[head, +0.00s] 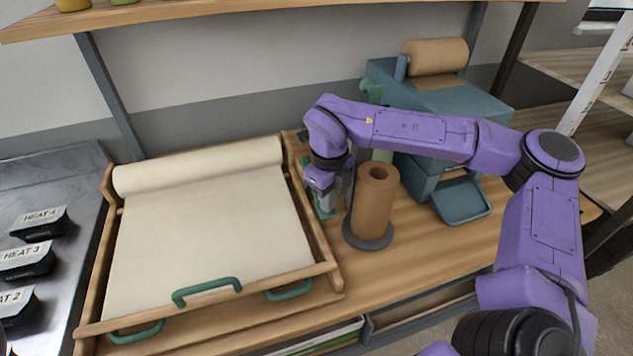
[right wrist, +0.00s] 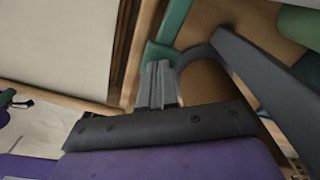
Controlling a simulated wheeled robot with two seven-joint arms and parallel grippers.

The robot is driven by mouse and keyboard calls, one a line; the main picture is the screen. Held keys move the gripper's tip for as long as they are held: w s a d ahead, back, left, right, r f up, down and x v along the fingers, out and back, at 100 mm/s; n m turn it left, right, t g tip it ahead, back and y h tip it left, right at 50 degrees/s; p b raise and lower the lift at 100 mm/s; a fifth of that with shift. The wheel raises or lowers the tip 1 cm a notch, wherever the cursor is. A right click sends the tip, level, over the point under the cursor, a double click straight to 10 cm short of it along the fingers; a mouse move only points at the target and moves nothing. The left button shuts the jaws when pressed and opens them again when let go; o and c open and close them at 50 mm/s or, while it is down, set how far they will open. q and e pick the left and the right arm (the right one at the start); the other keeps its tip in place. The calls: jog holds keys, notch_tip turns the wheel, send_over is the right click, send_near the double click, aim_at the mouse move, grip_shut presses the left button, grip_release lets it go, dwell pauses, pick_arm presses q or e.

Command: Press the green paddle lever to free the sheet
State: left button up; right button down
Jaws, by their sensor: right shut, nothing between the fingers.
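My right gripper (head: 328,203) is shut and empty. It points down between the wooden tray frame and the brown paper roll. A green piece (head: 329,213), which looks like the paddle lever, shows at its fingertips and is mostly hidden by them. In the right wrist view the closed fingers (right wrist: 158,84) reach a green part (right wrist: 160,53); I cannot tell whether they touch or press it. The cream sheet (head: 205,235) lies flat in the wooden frame, with its roll (head: 200,166) at the back. My left gripper is not in view.
The brown roll (head: 374,200) stands upright on a dark round base just right of my gripper. A teal machine (head: 440,95) with a brown roll on top stands behind. Green handles (head: 207,290) line the frame's front. Bare wood (head: 430,245) lies at the front right.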

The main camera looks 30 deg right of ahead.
jog(key=shift+f+b, duration=0.6)
jog(key=shift+f, duration=0.5)
notch_tip(320, 180, up, 11)
jog(key=p, duration=1)
